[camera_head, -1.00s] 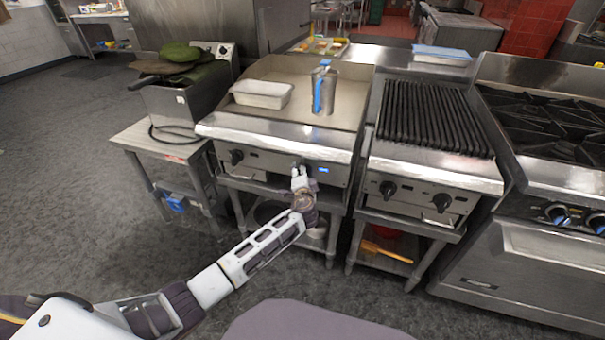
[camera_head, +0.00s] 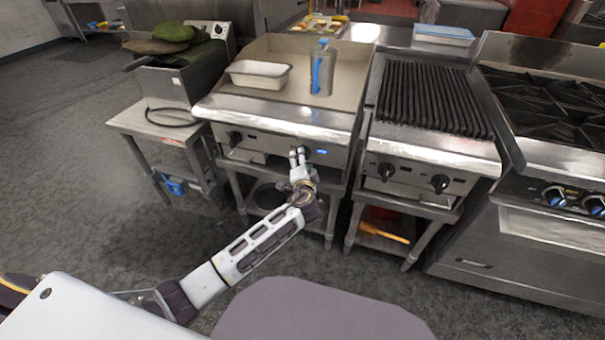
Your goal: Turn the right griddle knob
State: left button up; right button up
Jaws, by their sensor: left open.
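The griddle (camera_head: 217,104) is a steel unit with a flat top and a front panel with dark knobs. Its left knob (camera_head: 234,138) is in plain view. My right gripper is not in view.
Open floor (camera_head: 80,220) lies on the left.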

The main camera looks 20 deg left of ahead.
pick_arm(q)
jog(key=v, duration=0.6)
jog(key=shift+s, duration=0.35)
dwell(0.5)
jog(key=s+f+n+g+h, duration=0.2)
jog(key=s+f+g, duration=0.2)
jog(key=f, duration=0.5)
jog(key=s+f+n+g+h, duration=0.2)
jog(key=s+f+g+h, duration=0.15)
jog(key=f, duration=0.45)
jog(key=s+f+n+g, duration=0.1)
jog(key=s+f+g, duration=0.1)
jog(key=s+f, duration=0.3)
jog(key=s+a+f+n+g, duration=0.1)
jog(key=s+f, duration=0.5)
jog(key=s, duration=0.6)
jog(key=s+f+n+g+p, duration=0.1)
jog(key=s+f+g, duration=0.2)
jog(key=s+f, duration=0.3)
jog(key=s, duration=0.3)
jog(key=shift+a, duration=0.3)
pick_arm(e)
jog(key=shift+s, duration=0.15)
pick_arm(q)
jog(key=shift+s, duration=0.1)
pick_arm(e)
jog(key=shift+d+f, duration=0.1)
